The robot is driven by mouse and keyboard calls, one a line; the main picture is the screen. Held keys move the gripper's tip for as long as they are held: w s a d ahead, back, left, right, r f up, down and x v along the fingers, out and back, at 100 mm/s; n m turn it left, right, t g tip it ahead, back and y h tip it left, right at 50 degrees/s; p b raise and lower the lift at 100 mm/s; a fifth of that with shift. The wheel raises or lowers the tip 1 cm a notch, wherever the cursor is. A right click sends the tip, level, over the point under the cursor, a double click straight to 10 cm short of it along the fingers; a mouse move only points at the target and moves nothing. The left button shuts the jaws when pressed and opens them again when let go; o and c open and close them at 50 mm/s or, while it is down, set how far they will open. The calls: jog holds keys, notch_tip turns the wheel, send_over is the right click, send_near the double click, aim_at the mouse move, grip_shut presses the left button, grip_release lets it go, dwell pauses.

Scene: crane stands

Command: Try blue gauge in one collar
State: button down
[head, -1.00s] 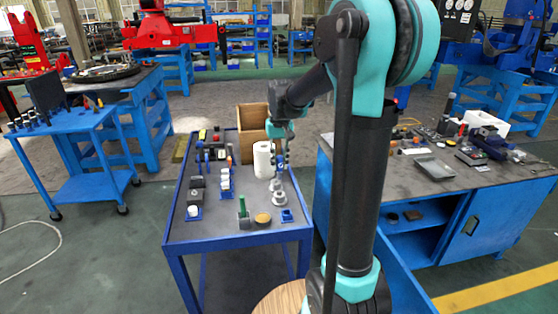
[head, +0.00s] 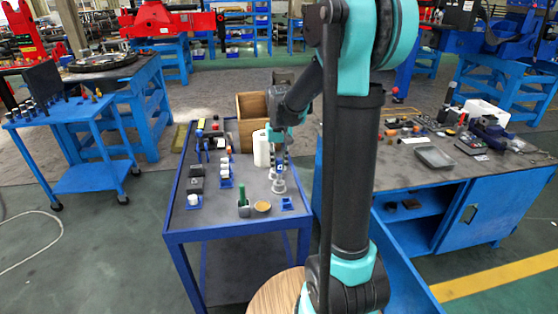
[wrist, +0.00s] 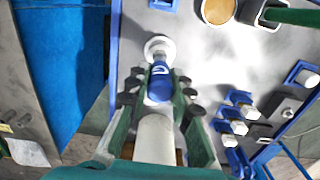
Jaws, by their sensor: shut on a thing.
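The blue gauge (wrist: 160,84) has a white mark and sits between the fingers of my gripper (wrist: 158,98), which is shut on it. In the head view the gripper (head: 279,158) points down over the right part of the blue cart, with the gauge (head: 280,166) low between its fingers. A pale round collar (wrist: 159,46) lies just beyond the gauge's end in the wrist view; it also shows below the gripper in the head view (head: 278,187). The gauge and collar overlap in view, so I cannot tell whether the gauge tip is inside the collar.
A white roll (head: 262,149) and a wooden box (head: 251,112) stand behind the gripper. A green upright piece (head: 243,196), a round tan dish (head: 262,207) and a blue holder (head: 287,204) are near the cart's front. White-topped pieces in blue holders (head: 225,180) stand to the left.

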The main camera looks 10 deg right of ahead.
aim_at(279, 159)
jog(key=shift+f, duration=1.7)
dwell(1.4)
jog(key=shift+r, duration=0.1)
jog(key=shift+r, duration=3.2)
